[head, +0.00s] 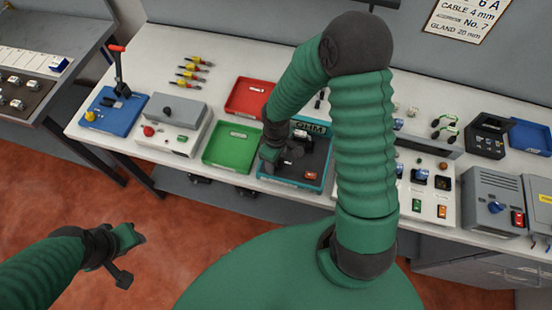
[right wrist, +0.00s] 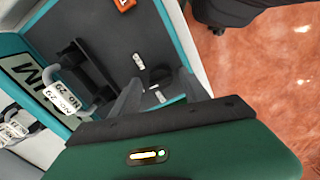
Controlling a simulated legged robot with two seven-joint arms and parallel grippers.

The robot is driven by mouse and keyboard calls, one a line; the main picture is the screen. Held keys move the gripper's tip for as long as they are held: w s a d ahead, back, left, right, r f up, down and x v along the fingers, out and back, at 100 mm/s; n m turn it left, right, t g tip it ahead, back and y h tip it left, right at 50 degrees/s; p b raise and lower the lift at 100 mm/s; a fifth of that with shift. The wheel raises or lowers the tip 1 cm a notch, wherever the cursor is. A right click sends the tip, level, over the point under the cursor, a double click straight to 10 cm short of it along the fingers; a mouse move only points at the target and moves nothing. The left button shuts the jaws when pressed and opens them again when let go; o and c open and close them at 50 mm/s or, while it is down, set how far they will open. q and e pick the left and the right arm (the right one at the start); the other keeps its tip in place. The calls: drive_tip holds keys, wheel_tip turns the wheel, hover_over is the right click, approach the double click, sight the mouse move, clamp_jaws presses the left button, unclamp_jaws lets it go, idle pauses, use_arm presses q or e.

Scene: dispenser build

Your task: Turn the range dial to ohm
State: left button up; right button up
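The teal-framed unit (head: 292,179) with a dark face stands on the bench in the head view, with an OHM plate (head: 311,128) at its back. In the right wrist view its teal frame (right wrist: 176,22) and part of the plate (right wrist: 28,75) show. My right gripper (head: 279,155) is low over the left part of the dark face. In the wrist view its two dark fingers (right wrist: 158,88) are apart, with white marks on the dark face around them. My left gripper (head: 128,255) hangs over the floor, away from the bench.
A green tray (head: 229,165) and a red tray (head: 268,90) are close to the unit. A grey box with a red button (head: 149,131) is left. A red-orange switch (right wrist: 124,4) sits on the unit. Other panels (head: 445,193) stand right, partly behind my right arm.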

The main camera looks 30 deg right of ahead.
wheel_tip(320, 180, up, 17)
drive_tip(key=p, duration=0.2)
idle(0.3)
drive_tip(key=shift+f, duration=0.2)
